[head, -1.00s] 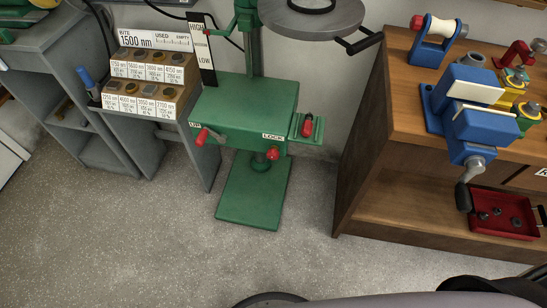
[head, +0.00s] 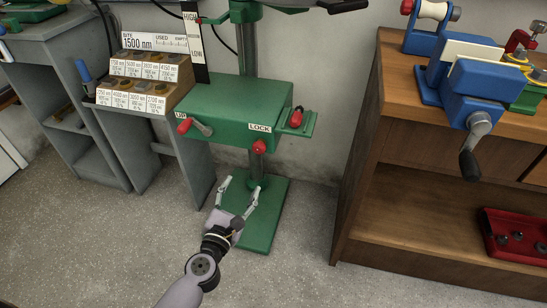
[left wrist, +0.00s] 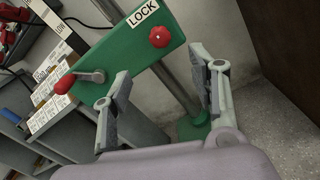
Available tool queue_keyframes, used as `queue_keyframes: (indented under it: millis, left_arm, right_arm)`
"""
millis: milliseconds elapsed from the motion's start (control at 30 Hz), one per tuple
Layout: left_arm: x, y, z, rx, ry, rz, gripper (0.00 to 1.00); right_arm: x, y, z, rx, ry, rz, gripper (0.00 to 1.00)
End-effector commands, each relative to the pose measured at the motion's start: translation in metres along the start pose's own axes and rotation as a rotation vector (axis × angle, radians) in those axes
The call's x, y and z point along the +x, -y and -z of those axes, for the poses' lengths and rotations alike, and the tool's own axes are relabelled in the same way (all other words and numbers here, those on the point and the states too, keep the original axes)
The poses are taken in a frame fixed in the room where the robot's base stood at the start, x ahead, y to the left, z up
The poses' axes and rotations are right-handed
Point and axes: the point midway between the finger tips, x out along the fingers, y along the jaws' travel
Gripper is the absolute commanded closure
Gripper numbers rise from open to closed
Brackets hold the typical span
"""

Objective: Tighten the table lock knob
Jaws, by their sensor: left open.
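The table lock knob is a red knob (head: 259,147) under the LOCK label on the front of the green drill-press housing (head: 235,110). It also shows in the left wrist view (left wrist: 160,37), ahead of and above the fingers. My left gripper (head: 240,186) is open and empty, below the knob and in front of the green column and base, apart from the knob. In the left wrist view its two fingers (left wrist: 160,88) are spread wide. A red-handled crank (head: 190,127) with an UP label is at the housing's left. My right gripper is not in view.
A second red handle (head: 296,117) sits on a green bracket at the housing's right. A grey bench (head: 60,100) with a labelled bit rack (head: 140,85) stands left. A wooden workbench (head: 362,150) with a blue vise (head: 475,100) stands right. The floor in front is clear.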

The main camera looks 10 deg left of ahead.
Motion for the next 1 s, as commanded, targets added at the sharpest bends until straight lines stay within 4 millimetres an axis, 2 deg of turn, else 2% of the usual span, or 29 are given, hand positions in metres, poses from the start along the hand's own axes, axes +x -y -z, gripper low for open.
queue_keyframes:
  millis: [167, 333, 467, 700, 833, 1000]
  left_arm:
    - [0.026, -0.002, -0.003, 0.000, 0.003, -0.002, 0.46]
    - [0.063, -0.001, -0.003, 0.003, 0.003, 0.000, 0.46]
    - [0.092, -0.001, -0.002, 0.005, 0.003, -0.001, 0.46]
    - [0.141, 0.000, 0.000, 0.005, 0.002, 0.000, 0.46]
    - [0.158, 0.001, 0.000, 0.005, 0.001, 0.002, 0.46]
    - [0.169, 0.001, 0.000, 0.004, 0.000, 0.002, 0.46]
  right_arm:
    - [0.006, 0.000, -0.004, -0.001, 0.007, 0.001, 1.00]
    - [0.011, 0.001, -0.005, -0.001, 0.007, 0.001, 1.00]
    - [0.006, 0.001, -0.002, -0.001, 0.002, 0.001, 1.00]
    - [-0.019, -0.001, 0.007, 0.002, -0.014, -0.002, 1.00]
    - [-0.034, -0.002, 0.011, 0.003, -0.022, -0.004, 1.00]
    - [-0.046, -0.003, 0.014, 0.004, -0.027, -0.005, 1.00]
